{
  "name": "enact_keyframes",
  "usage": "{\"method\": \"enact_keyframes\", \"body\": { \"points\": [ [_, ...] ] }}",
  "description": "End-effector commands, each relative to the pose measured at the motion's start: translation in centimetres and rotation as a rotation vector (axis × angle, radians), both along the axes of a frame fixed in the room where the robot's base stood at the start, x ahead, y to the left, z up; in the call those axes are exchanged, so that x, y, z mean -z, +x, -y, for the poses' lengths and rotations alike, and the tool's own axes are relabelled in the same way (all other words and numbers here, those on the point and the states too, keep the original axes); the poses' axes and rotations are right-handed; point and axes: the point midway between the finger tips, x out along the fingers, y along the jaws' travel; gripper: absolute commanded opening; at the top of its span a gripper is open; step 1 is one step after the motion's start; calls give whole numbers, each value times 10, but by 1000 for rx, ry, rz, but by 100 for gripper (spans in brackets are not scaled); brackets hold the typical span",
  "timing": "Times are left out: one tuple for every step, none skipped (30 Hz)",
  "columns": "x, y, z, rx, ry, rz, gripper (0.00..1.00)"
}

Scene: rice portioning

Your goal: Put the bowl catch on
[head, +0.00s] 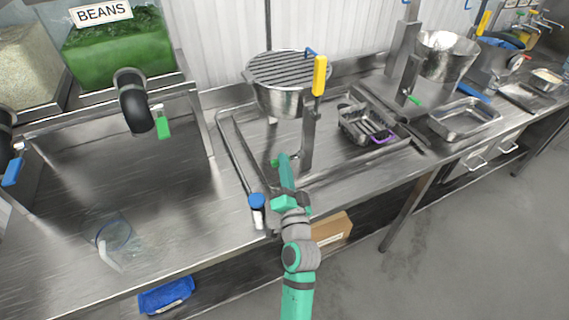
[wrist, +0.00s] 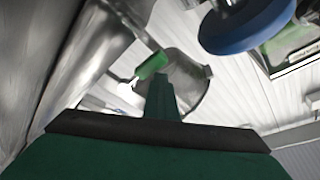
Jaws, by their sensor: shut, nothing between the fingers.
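A steel bowl (head: 280,100) with a slatted top stands in the tray beside an upright post (head: 308,140) with a yellow handle. A small green lever (head: 275,163), perhaps the bowl catch, shows low by the post, right beside my gripper (head: 285,157). My gripper is shut and empty, pointing up toward the post's foot. I cannot tell whether it touches the lever. In the wrist view a green lever with a pale tip (wrist: 152,66) shows just beyond the shut fingers (wrist: 162,98), with a rounded metal shape (wrist: 188,85) behind. Whether the catch is on cannot be told.
A second post and flared steel vessel (head: 444,55) stand further right. The left counter is mostly clear.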

Motion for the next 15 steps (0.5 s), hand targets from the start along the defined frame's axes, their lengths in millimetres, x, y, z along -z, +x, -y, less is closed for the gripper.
{"method": "enact_keyframes", "body": {
  "points": [
    [15,0,-4,-9,-4,-29,0],
    [15,0,-4,-10,-5,-29,0],
    [15,0,-4,-10,-5,-29,0],
    [15,0,-4,-10,-5,-29,0],
    [15,0,-4,-10,-6,-29,0],
    [15,0,-4,-10,-6,-29,0],
    [15,0,-4,-10,-6,-29,0],
    [15,0,-4,-10,-6,-29,0],
    [15,0,-4,-10,-6,-29,0],
    [14,0,-4,-10,-6,-29,0],
    [14,0,-4,-10,-6,-29,0],
    [12,0,-4,-9,-6,-27,0],
    [10,0,-4,-9,-7,-27,0],
    [8,0,-4,-8,-7,-27,0],
    [4,0,-3,-8,-5,-24,0]
  ]
}}
